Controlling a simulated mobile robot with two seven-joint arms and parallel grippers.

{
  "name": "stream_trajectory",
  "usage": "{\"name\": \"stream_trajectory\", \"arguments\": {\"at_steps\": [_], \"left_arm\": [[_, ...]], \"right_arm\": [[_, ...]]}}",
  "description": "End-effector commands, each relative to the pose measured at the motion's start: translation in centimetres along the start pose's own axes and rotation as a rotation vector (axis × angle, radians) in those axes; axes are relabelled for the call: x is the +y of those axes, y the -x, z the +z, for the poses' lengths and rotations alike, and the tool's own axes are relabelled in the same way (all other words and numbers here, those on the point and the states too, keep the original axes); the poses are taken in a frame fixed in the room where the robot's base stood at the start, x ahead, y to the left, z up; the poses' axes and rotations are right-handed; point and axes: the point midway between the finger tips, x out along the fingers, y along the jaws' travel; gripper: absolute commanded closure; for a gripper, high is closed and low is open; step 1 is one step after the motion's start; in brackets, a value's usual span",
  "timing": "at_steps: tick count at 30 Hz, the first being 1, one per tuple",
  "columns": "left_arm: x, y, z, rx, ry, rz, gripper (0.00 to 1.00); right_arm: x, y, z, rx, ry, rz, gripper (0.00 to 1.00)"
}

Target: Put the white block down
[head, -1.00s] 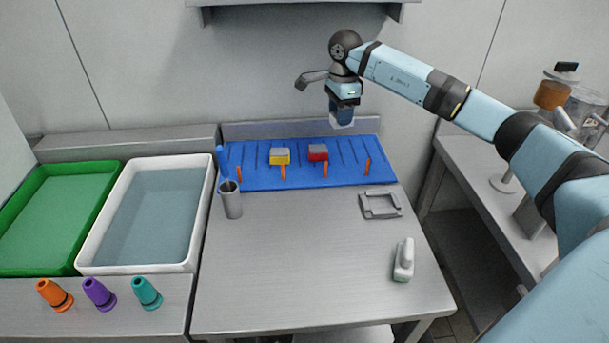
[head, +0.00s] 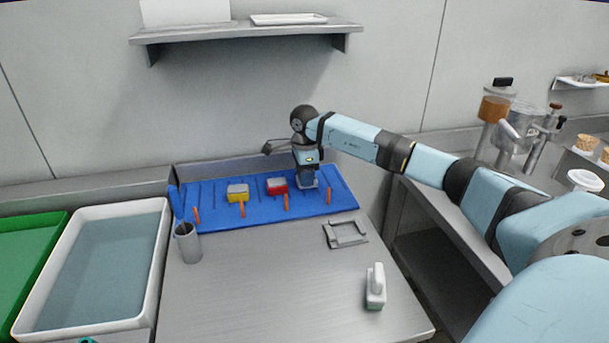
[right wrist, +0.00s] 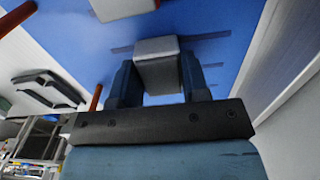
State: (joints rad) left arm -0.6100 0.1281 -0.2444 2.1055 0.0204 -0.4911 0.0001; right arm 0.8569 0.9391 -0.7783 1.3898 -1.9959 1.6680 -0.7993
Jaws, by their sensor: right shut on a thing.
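My right gripper (head: 309,182) is low at the right part of the blue mat (head: 335,205), just right of the red block. In the right wrist view, my right gripper (right wrist: 158,85) is shut on the white block (right wrist: 158,62), with one dark finger on each side. The blue mat (right wrist: 215,45) fills the view behind the block. In the head view the gripper mostly hides the block. I cannot tell whether the block touches the mat. My left gripper is not in view.
A yellow block (head: 238,188) and a red block (head: 277,181) stand on the mat between orange pegs (head: 286,203). A grey cup (head: 188,243), a grey frame (head: 346,235) and a white-handled tool (head: 376,288) are on the table. A wall shelf (head: 250,33) hangs above.

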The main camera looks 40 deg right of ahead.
Motion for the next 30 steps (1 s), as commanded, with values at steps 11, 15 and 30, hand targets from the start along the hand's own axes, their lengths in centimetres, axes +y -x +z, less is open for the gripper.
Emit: {"name": "stream_trajectory", "arguments": {"at_steps": [11,15,30], "left_arm": [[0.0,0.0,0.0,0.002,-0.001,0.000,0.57],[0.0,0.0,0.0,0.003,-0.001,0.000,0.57],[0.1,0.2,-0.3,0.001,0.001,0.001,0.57]], "right_arm": [[0.0,-0.2,0.0,-0.001,0.000,-0.002,0.51],[0.0,-0.2,0.0,-0.001,0.000,-0.002,0.32],[-0.1,3.7,0.0,-0.002,0.001,-0.005,0.32]]}}
